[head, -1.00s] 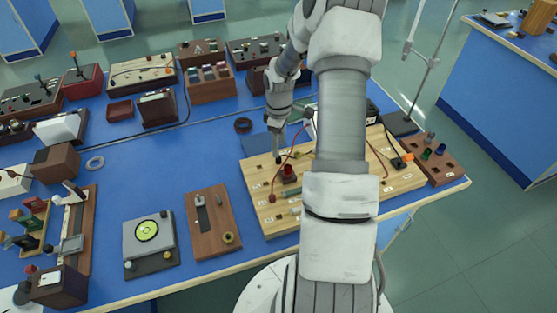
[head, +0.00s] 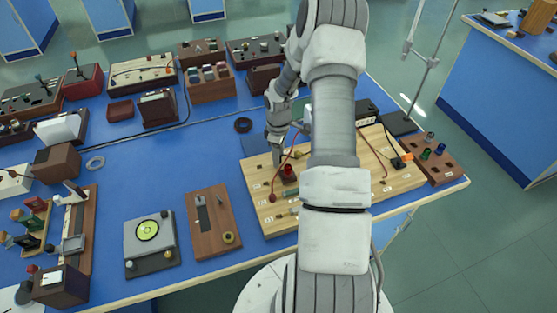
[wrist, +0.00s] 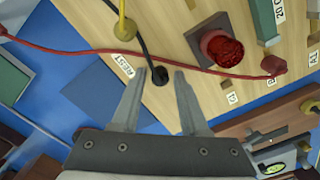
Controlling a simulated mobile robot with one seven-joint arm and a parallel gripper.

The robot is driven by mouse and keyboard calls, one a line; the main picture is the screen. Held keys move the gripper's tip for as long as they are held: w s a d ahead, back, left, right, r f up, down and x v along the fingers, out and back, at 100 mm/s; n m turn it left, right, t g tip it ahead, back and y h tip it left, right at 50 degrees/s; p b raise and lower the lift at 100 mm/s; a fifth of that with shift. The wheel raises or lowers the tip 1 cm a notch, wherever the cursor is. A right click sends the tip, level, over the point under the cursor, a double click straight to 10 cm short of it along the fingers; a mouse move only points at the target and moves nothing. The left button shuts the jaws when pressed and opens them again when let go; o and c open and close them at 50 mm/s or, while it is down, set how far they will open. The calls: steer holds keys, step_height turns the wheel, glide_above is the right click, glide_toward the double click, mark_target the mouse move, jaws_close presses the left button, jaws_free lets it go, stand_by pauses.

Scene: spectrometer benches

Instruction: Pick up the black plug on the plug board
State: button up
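The black plug (wrist: 160,75) stands in the light wooden plug board (head: 256,178), with a black cable running up from it in the wrist view. My gripper (wrist: 162,73) is open, its two fingers on either side of the plug in the picture, with gaps showing on both sides. Whether the fingertips are level with the plug in depth I cannot tell. In the head view my gripper (head: 277,162) points down over the board's left part, and I cannot make out the plug there.
A red cable (wrist: 70,48) crosses the board close to the fingertips. A yellow plug (wrist: 125,28) and a red knob (wrist: 221,47) are near the black plug. A wooden slide device (head: 212,222) stands left of the board. Blue bench surface is free behind it.

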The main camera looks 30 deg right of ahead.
mark_target(281, 159)
jaws_close()
steer(key=shift+r, duration=0.1)
steer(key=shift+r, duration=0.5)
steer(key=r, duration=0.1)
steer(key=s+r, duration=0.1)
steer(key=r, duration=0.1)
steer(key=shift+d+r, duration=0.1)
steer(key=shift+r, duration=0.15)
steer(key=s+r+p, duration=0.2)
steer(key=s+r, duration=0.7)
steer(key=s, duration=0.1)
steer(key=shift+s+r+p, duration=0.15)
steer(key=shift+s+p, duration=0.15)
